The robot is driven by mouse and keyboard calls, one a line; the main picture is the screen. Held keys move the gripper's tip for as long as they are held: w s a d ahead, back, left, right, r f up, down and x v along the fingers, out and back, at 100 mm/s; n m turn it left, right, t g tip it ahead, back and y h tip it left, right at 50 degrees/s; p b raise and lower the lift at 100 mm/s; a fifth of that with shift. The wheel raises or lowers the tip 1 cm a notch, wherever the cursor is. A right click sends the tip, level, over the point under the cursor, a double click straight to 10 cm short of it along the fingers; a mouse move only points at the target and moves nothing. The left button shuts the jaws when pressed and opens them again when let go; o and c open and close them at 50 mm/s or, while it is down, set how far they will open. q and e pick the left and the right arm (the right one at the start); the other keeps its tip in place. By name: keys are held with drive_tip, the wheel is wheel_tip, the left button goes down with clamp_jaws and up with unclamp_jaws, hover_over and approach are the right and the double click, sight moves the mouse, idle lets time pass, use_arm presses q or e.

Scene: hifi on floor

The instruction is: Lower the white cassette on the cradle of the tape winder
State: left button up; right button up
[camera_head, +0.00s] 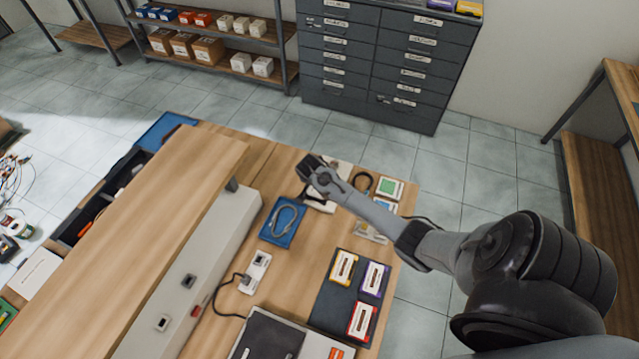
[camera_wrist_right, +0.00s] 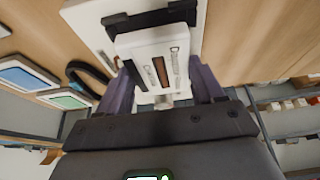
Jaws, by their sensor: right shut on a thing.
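My right gripper (camera_head: 314,172) is over the tape winder (camera_head: 333,169) near the back of the table. In the right wrist view its two fingers (camera_wrist_right: 163,82) are shut on the sides of the white cassette (camera_wrist_right: 146,53), which has a brown window strip. The winder's black cradle (camera_wrist_right: 150,19) is right behind the cassette in that view, above its white base (camera_wrist_right: 90,22). The cassette is very close to the cradle; I cannot tell whether they touch. In the head view my gripper hides the cassette and most of the cradle. My left gripper is in neither view.
A blue tray (camera_head: 283,222) with a grey cable lies in front of the winder. Green and blue framed items (camera_head: 389,188) lie to its right. A dark mat (camera_head: 330,299) holds yellow, purple and red cassettes. A long raised shelf (camera_head: 170,240) stands on the left.

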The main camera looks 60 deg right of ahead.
drive_tip(key=shift+f, duration=0.55)
idle(0.5)
drive_tip(key=o, duration=1.1)
drive_tip(key=p+v, duration=0.2)
drive_tip(key=v, duration=0.3)
drive_tip(key=d+p+v, duration=0.1)
drive_tip(key=p+v, duration=0.2)
drive_tip(key=v, duration=0.3)
drive_tip(key=d+r+p+v, duration=0.1)
drive_tip(key=p+v, duration=0.1)
drive_tip(key=v, duration=0.3)
drive_tip(key=shift+w+r+p, duration=0.15)
drive_tip(key=shift+p, duration=0.2)
